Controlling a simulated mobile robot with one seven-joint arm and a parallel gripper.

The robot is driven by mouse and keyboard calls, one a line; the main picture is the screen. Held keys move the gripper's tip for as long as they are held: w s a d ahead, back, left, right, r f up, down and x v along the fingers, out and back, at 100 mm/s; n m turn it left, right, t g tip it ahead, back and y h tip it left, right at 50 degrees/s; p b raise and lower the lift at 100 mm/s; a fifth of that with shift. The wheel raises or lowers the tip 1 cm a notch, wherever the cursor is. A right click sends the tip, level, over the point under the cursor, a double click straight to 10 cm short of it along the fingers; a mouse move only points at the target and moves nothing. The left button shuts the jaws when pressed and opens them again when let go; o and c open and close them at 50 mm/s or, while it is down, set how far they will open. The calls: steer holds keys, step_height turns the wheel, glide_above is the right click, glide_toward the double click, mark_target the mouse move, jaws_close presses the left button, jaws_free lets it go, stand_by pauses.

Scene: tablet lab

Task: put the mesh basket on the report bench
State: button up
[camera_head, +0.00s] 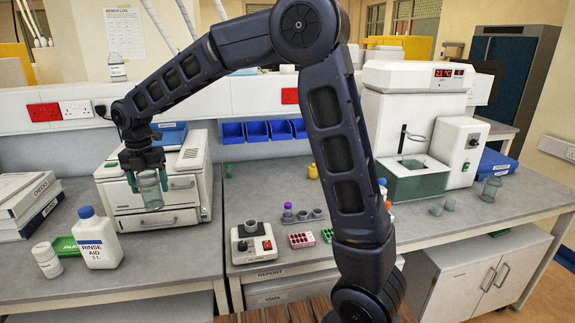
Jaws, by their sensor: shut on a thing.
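My gripper (146,166) hangs at the left with its fingers pointing down. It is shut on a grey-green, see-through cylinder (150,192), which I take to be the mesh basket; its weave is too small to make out. The basket is upright, in front of the white boxy instrument (205,190) at the left. Whether it touches anything below is not clear. The report bench (245,200) is the grey-topped bench in the middle, with a REPORT label on its front edge, to the right of the basket.
On the report bench stand a white device with a grey cup (252,245), a small rack (303,216), a pink well plate (302,240) and a yellow pot (312,172). A rinse aid bottle (97,240) stands left.

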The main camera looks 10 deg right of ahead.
steer(key=shift+r, duration=0.1)
step_height(320, 180, up, 11)
steer(key=w+d+m, duration=0.3)
steer(key=w+d, duration=0.7)
steer(key=d, duration=0.3)
steer(key=w+d+m, duration=0.3)
steer(key=w+d, duration=0.6)
steer(key=d, duration=0.5)
steer(key=w+d+m, duration=0.3)
steer(key=d+m, duration=0.4)
steer(key=d, duration=2.9)
steer(key=s+d+m, duration=0.2)
steer(key=s+d, duration=0.5)
steer(key=d, duration=0.3)
steer(key=s+d+m, duration=0.2)
steer(key=s+d, duration=0.4)
steer(key=d, duration=0.4)
steer(key=s+d+m, duration=0.2)
steer(key=s+d, duration=0.5)
steer(key=d, duration=0.4)
steer(key=f, duration=3.1)
steer(key=shift+w+a, duration=0.3)
